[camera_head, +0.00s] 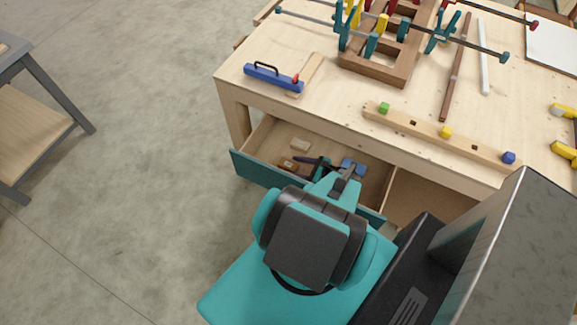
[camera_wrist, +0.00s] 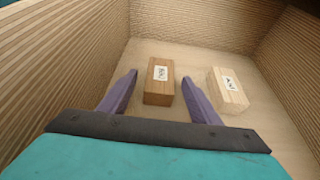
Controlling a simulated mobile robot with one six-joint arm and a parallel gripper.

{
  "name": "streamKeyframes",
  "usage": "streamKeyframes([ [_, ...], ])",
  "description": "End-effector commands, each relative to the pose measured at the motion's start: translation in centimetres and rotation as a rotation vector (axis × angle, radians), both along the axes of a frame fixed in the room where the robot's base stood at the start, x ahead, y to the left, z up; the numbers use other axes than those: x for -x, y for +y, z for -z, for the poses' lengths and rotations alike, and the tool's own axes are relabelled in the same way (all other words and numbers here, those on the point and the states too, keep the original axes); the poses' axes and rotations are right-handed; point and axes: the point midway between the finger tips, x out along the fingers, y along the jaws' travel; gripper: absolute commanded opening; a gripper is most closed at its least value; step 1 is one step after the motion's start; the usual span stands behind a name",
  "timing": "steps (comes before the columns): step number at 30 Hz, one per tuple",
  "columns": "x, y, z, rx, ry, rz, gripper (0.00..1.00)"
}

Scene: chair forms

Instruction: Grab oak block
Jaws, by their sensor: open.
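A brown wooden block (camera_wrist: 158,94) with a white label lies on the drawer floor in the wrist view. A paler wooden block (camera_wrist: 232,98), also labelled, lies to its right. The lettering is too small to read surely, so I cannot tell which is oak. Both also show in the head view, the brown block (camera_head: 287,165) and the pale block (camera_head: 300,146). My gripper (camera_wrist: 159,77) is open, its purple fingers pointing into the drawer. The brown block appears between the fingers with gaps on both sides; I cannot tell how far above it they are. The pale block is outside the right finger.
The open drawer (camera_head: 262,170) has ribbed walls (camera_wrist: 65,62) around the blocks and gripper. The workbench (camera_head: 345,90) above it holds clamps, a wooden frame, a blue level-like tool (camera_head: 272,77) and a strip with coloured pegs (camera_head: 425,125). Open floor lies to the left.

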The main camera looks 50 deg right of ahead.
Motion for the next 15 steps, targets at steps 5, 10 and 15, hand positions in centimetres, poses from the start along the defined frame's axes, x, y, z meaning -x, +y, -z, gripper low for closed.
streamKeyframes([
  [5, 0.00, 0.01, -0.01, 0.000, 0.000, 0.000, 0.54],
  [10, -0.01, 0.01, -0.01, 0.000, 0.000, -0.001, 0.25],
  [15, -0.02, 0.03, -0.03, -0.001, -0.001, -0.001, 0.11],
])
